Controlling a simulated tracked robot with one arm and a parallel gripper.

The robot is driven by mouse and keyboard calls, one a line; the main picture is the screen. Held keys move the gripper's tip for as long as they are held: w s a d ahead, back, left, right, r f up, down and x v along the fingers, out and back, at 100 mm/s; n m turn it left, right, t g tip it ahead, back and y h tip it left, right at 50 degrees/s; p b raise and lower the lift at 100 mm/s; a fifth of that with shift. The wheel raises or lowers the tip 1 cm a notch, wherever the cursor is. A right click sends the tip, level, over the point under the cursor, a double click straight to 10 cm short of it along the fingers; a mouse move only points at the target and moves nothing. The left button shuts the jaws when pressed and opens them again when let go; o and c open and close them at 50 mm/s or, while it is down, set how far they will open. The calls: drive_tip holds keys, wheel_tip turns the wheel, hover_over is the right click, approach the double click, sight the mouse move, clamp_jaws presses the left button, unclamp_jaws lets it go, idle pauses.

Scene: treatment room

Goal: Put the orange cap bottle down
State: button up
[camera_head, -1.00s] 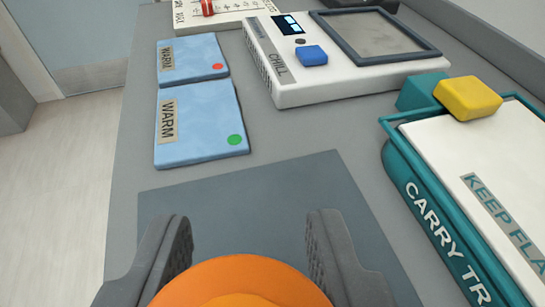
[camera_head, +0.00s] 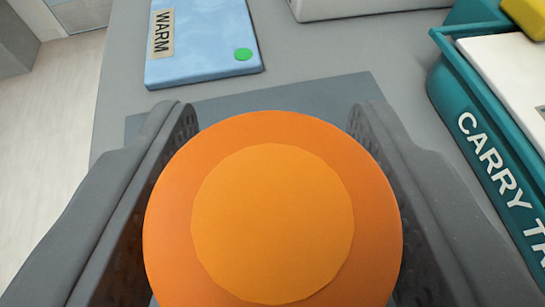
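The orange cap bottle (camera_head: 272,225) shows only as its round orange cap, large in the lower middle and seen from above. Its body and base are hidden beneath the cap, so I cannot see whether it rests on the surface. My gripper (camera_head: 272,120) has one grey finger on each side of the bottle. The fingers stand wide, and their dark ribbed inner pads show beside the cap. The gripper looks open around the bottle; contact below the cap is hidden. A dark blue-grey mat (camera_head: 290,93) lies beneath and beyond the bottle.
A blue WARM pad (camera_head: 205,35) with a green dot lies beyond the mat on the left. A teal carry tray (camera_head: 480,130) with a white top stands at right, a yellow block (camera_head: 528,15) at its far end. A white device (camera_head: 350,8) is at the top edge.

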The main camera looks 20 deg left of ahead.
drive_tip(key=shift+o, duration=0.6)
drive_tip(key=b+v, duration=0.1)
drive_tip(key=v, duration=1.1)
drive_tip(key=w+d+r+m+t+h, duration=0.1)
drive_tip(key=d+r+t+h, duration=0.15)
drive_tip(key=r, duration=1.35)
drive_tip(key=d+r+m+t+h, duration=0.1)
drive_tip(key=r+h, duration=0.3)
drive_tip(key=r, duration=1.1)
drive_tip(key=s+a+r+m+y, duration=0.1)
drive_tip(key=s+a+r, duration=0.2)
drive_tip(key=s+r, duration=0.7)
drive_tip(key=s+a+r+m+y, duration=0.1)
drive_tip(key=s+a+r, duration=0.3)
drive_tip(key=s+r, duration=0.6)
wheel_tip(320, 180, up, 4)
drive_tip(key=shift+s+r+g, duration=0.1)
drive_tip(key=shift+s+g, duration=0.1)
drive_tip(key=shift+g, duration=0.15)
